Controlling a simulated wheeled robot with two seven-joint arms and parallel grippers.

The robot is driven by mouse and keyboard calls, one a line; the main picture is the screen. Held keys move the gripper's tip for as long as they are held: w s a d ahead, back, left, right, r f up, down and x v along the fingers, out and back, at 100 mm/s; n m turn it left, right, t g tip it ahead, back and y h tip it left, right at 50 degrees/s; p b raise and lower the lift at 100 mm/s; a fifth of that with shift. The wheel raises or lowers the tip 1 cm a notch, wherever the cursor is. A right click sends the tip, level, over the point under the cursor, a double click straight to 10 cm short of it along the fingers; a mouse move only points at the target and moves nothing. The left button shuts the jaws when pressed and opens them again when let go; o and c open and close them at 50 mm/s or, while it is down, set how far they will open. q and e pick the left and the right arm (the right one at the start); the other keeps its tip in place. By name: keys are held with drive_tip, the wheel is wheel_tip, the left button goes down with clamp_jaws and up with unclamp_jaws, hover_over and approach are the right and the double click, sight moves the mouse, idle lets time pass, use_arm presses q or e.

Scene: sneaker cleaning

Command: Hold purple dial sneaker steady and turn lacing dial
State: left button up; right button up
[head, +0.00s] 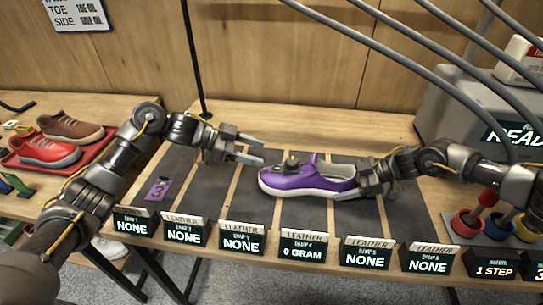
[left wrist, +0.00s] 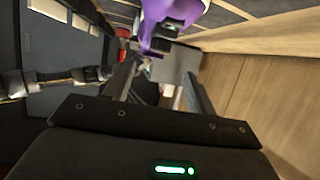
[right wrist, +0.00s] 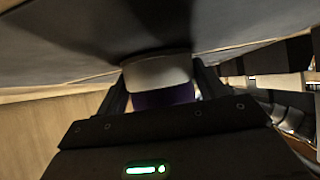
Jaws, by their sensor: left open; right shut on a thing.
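The purple sneaker (head: 310,177) with a white sole rests over the dark mats in the middle of the table, toe to the left. Its dark lacing dial (head: 292,161) stands on top near the tongue. My right gripper (head: 362,181) is shut on the sneaker's heel end; in the right wrist view the heel (right wrist: 160,75) sits between the fingers. My left gripper (head: 258,149) is open and empty, left of the dial and apart from it. In the left wrist view the purple upper (left wrist: 170,22) shows beyond the open fingers.
Several display stands, one a "0 GRAM" sign (head: 302,250), line the table's front edge. A purple tag (head: 158,189) lies on the left mat. A red tray (head: 75,155) with red and brown shoes is at left. Coloured pots (head: 468,222) and a grey machine (head: 470,105) stand at right.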

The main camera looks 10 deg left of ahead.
use_arm(q)
drive_tip(key=shift+v, duration=1.15)
use_arm(e)
drive_tip(key=o, duration=1.3)
drive_tip(key=shift+c, duration=0.2)
drive_tip(key=v, duration=1.2)
drive_tip(key=shift+r, duration=0.1)
